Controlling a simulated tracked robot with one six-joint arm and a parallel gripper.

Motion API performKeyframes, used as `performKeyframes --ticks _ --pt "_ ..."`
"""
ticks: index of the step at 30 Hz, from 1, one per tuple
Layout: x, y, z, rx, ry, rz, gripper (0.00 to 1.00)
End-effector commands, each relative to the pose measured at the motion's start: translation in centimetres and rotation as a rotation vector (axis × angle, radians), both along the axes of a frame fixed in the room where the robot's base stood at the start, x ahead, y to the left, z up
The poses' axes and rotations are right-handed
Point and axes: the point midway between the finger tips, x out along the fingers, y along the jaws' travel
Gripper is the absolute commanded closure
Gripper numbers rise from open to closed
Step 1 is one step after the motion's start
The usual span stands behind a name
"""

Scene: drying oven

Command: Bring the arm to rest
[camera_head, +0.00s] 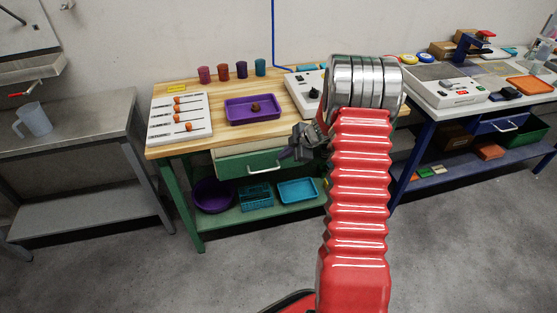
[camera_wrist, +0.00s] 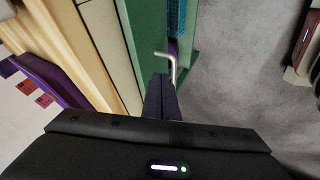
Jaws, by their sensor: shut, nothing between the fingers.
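My gripper (camera_head: 285,154) is at the front edge of the wooden bench, right of the drawer's metal handle in the head view. Its dark fingers are together and hold nothing; in the wrist view the gripper (camera_wrist: 160,78) points at the bent metal handle (camera_wrist: 172,68). The handle looks very close to the fingertips, but I cannot tell whether they touch. My red ribbed arm (camera_head: 357,190) with its silver joint rises in front of the benches and hides part of them.
The green-framed wooden bench (camera_head: 182,88) bears a purple tray (camera_head: 235,118), several cups and a white rack board (camera_head: 160,137). Its green drawer (camera_head: 235,166) is below the top. A blue bench (camera_head: 421,127) stands right, a grey table (camera_head: 70,135) left. The floor in front is clear.

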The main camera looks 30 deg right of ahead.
Motion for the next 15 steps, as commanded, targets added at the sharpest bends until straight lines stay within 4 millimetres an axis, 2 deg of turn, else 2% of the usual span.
performKeyframes --ticks 6,15 --pt "-0.60 -0.09 1.30 0.000 0.001 0.007 1.00" --pt "-0.53 0.22 1.33 0.001 0.003 0.013 1.00"
